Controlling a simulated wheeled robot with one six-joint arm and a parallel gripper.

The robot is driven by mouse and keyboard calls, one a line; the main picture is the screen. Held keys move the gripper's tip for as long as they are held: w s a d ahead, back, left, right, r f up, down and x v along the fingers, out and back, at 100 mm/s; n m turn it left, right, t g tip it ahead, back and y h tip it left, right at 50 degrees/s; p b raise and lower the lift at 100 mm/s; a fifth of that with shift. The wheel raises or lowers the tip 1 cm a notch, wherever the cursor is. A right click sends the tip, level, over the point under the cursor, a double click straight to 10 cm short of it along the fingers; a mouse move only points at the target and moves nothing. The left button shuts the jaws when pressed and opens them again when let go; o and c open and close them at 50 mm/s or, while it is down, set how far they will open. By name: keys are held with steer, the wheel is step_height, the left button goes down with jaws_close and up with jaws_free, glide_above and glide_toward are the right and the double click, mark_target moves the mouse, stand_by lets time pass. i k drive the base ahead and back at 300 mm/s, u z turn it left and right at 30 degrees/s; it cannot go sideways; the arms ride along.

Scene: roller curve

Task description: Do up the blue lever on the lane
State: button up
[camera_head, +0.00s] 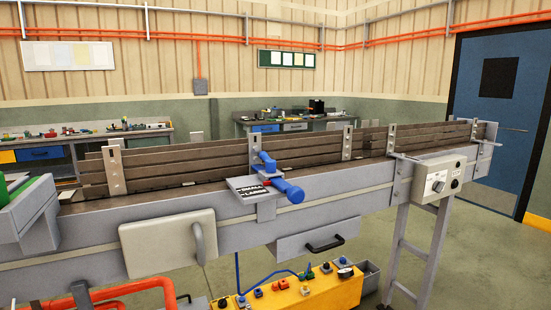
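The blue lever (289,190) is mounted at the near side of the lane (210,185), around the middle of the picture. Its thick blue grip end points down and to the right, towards me. A second blue part (267,161) stands above it at a grey upright bracket. A grey plate (247,188) marked SMALL and LARGE lies beside the lever on its left. I cannot tell whether the lever is fastened. My gripper is not in view, and nothing is seen touching the lever.
A grey panel with a handle (165,243) and a drawer (310,241) are on the lane's near side. A control box (439,182) sits further right. A yellow box with coloured buttons (300,293) and red tubes (135,288) are low in front. Open floor lies right.

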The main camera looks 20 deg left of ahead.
mark_target(270, 164)
steer(key=u, duration=0.1)
steer(key=k, duration=0.4)
steer(key=u, duration=0.85)
steer(key=i, duration=0.2)
steer(key=u, duration=0.1)
